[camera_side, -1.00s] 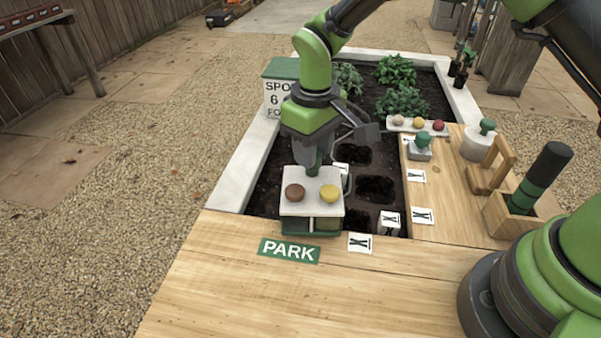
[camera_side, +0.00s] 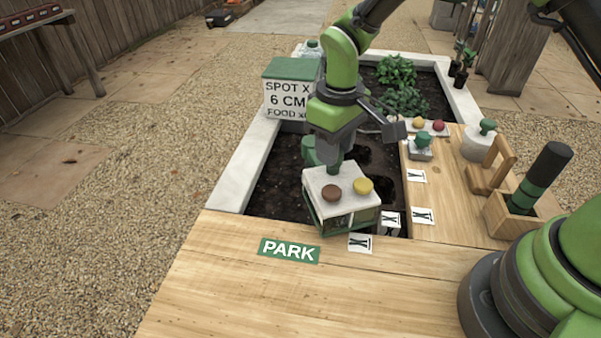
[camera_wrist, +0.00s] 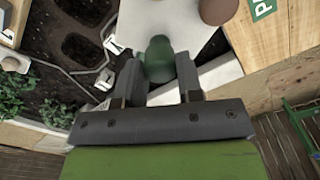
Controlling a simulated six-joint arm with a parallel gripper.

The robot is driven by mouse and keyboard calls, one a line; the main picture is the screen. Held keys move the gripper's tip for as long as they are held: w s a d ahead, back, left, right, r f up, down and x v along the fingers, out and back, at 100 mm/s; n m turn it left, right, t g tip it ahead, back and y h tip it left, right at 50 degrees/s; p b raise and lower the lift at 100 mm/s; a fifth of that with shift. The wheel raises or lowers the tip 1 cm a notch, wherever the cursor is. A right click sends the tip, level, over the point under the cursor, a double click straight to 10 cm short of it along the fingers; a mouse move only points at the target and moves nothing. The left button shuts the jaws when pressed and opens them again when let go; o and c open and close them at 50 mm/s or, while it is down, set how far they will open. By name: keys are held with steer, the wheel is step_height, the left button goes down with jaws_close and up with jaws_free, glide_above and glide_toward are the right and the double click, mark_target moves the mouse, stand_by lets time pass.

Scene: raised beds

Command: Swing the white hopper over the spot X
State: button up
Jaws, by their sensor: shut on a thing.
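The white hopper (camera_side: 322,185) has a pale top with a brown knob (camera_side: 331,192) and a yellow knob (camera_side: 363,186), over a green-edged lower part. My gripper (camera_side: 334,160) is shut on the green handle on its top; the wrist view shows this handle (camera_wrist: 158,58) between the fingers. The hopper is over the front of the dark soil bed, turned at an angle, just left of a white X-marked block (camera_side: 390,221). X-marked cards lie on the front board (camera_side: 360,243) and right board (camera_side: 416,176). Which mark is spot X, I cannot tell.
A green PARK label (camera_side: 289,251) lies on the front board. A green-knobbed tool (camera_side: 420,149), a wooden stand (camera_side: 492,167) and a dark cylinder holder (camera_side: 540,180) are on the right.

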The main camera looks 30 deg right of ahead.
steer(key=shift+s+d, duration=0.25)
steer(key=shift+d, duration=0.6)
steer(key=shift+d, duration=0.4)
steer(key=o, duration=0.5)
steer(key=shift+r, duration=0.1)
steer(key=shift+r, duration=3.4)
